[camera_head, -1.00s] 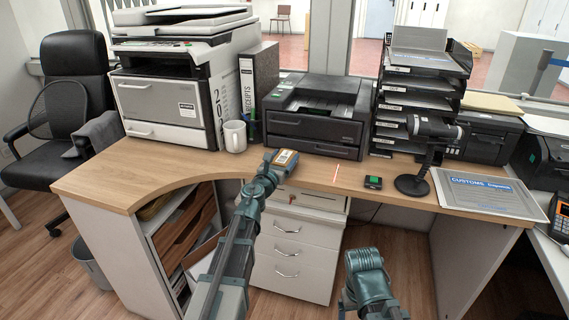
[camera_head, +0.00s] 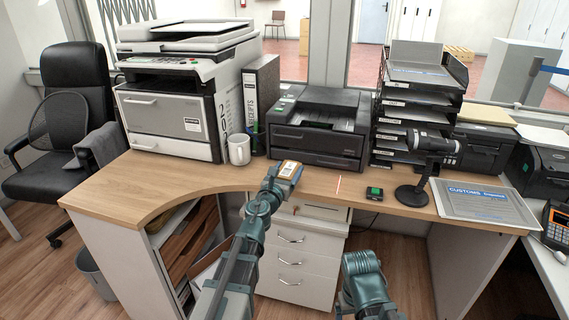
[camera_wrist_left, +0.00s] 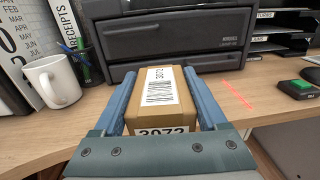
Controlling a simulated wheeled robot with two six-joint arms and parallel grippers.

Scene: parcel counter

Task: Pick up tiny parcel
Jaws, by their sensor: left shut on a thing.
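The tiny parcel (camera_head: 289,168) is a small brown box with a white barcode label on top. It is at the front part of the wooden desk, left of the red scan line. I cannot tell whether the parcel's underside touches the desk. My right arm shows at the bottom of the head view, but its fingers do not show.
A black printer (camera_head: 319,135) stands behind the parcel, with a white mug (camera_head: 239,149) and pen cup to its left. A small black device with a green button (camera_head: 374,193) and a scanner on a stand (camera_head: 418,180) are to the right. The desk (camera_head: 170,180) is clear at left.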

